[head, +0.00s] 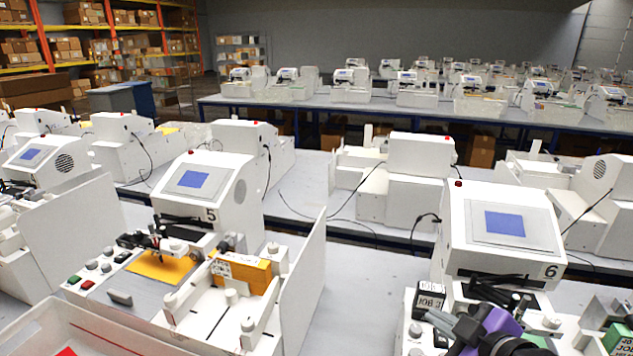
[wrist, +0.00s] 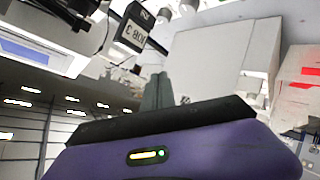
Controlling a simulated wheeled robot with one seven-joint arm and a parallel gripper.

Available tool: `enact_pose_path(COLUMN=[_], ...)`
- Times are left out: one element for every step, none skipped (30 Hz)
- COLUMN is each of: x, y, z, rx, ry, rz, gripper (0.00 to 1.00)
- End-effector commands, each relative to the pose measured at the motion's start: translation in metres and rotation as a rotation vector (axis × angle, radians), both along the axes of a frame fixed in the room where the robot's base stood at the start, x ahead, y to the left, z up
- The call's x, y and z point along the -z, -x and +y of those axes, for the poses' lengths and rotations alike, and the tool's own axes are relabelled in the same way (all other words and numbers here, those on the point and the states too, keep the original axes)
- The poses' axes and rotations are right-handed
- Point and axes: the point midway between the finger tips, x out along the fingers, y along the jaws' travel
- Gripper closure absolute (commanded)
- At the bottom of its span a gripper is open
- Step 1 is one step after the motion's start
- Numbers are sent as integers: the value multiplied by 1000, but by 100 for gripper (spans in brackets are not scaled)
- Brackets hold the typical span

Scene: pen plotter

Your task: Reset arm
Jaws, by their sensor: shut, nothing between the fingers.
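My gripper (head: 438,319) is at the lower right of the head view, in front of the plotter station marked 6 (head: 505,232). Its purple and dark body is partly cut off by the bottom edge. In the wrist view, the two grey fingers of my gripper (wrist: 157,80) are together and empty. The purple housing with a small lit strip fills the bottom of that view. The fingers point towards the white machine surfaces, and whether they touch anything cannot be told.
A black box with a white label (head: 430,297) stands close to my gripper; it also shows in the wrist view (wrist: 133,32). Station 5 (head: 205,205) has a yellow sheet (head: 160,266) and an orange block (head: 241,272). A white side panel (head: 303,290) stands beside it. Bare table lies between the stations.

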Motion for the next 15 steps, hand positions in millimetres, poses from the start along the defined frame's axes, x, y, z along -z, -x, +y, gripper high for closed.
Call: enact_pose_path(x=[-7, -11, -14, -16, -16, -17, -15, -14, -11, -9, -6, -2, 1, 5, 10], y=[-2, -3, -2, -1, 2, 7, 12, 18, 27, 34, 41, 52, 61, 70, 82], z=[-7, -10, -14, -15, -17, -19, -20, -21, -22, -22, -23, -23, -23, -23, -22], rx=[64, 101, 150, 185, 218, 264, 295, 325, 363, 387, 412, 439, 459, 478, 498], ry=[-54, -92, -143, -183, -222, -278, -318, -356, -405, -439, -471, -510, -538, -563, -593], rz=[-50, -82, -121, -151, -179, -217, -244, -268, -299, -320, -340, -364, -382, -397, -415], gripper=[100, 100, 100, 100, 100, 100, 100, 100, 100, 100, 100, 100, 100, 100, 100])
